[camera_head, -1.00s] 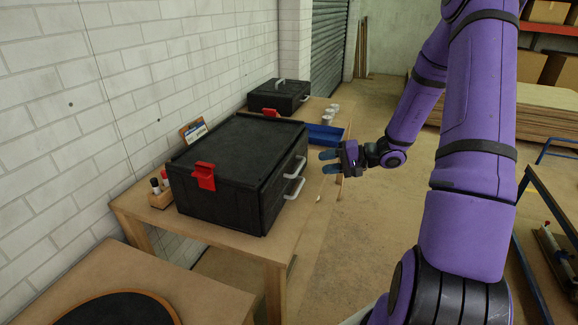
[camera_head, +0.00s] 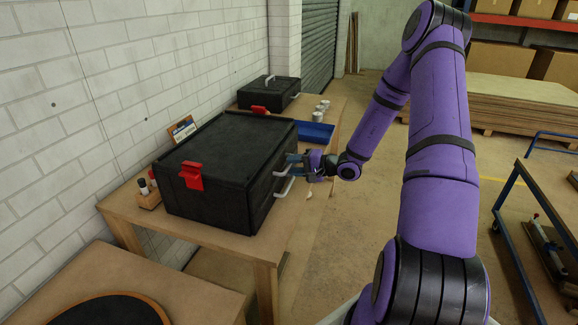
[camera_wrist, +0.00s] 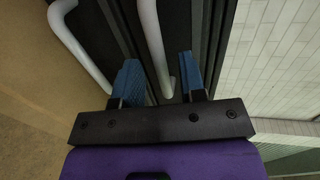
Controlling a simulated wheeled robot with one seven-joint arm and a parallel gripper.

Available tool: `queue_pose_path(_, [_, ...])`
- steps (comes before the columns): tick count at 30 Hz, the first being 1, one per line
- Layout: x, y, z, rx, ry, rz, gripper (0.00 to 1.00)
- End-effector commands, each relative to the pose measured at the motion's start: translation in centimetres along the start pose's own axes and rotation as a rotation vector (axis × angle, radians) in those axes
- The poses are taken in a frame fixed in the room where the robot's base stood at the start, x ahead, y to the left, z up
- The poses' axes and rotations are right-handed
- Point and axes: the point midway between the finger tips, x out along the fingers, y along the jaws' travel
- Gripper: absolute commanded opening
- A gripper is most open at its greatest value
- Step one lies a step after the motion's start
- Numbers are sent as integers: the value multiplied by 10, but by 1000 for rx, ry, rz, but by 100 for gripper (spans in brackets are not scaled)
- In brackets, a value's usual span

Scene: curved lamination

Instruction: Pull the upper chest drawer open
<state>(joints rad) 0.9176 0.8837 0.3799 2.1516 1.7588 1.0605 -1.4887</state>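The black chest (camera_head: 228,140) stands on the wooden table with both drawers looking closed. The upper drawer's white handle (camera_head: 283,169) is partly covered by my gripper (camera_head: 293,161) in the head view. The lower white handle (camera_head: 285,188) is just below it. In the wrist view my gripper (camera_wrist: 160,70) is open, with one blue finger on each side of the upper handle (camera_wrist: 152,35). The fingers look apart from the bar. The lower handle (camera_wrist: 75,45) lies outside the left finger. Finger depth along the handle is hard to judge.
A blue tray (camera_head: 315,132), white cups (camera_head: 321,108) and a smaller black case (camera_head: 268,92) stand farther back. A marker holder (camera_head: 149,197) sits left of the chest. A blue-framed cart (camera_head: 535,220) is at right. Floor before the drawers is clear.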

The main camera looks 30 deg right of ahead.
Motion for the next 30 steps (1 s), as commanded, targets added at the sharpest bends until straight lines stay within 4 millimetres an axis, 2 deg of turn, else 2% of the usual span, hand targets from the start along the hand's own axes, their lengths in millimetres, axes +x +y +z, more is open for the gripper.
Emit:
queue_pose_path(6, [18,0,0,0,0,-1,38])
queue_pose_path(16, [21,0,0,0,0,0,38])
queue_pose_path(21, [21,0,0,0,1,0,0])
queue_pose_path(30, [17,0,-1,0,1,0,0])
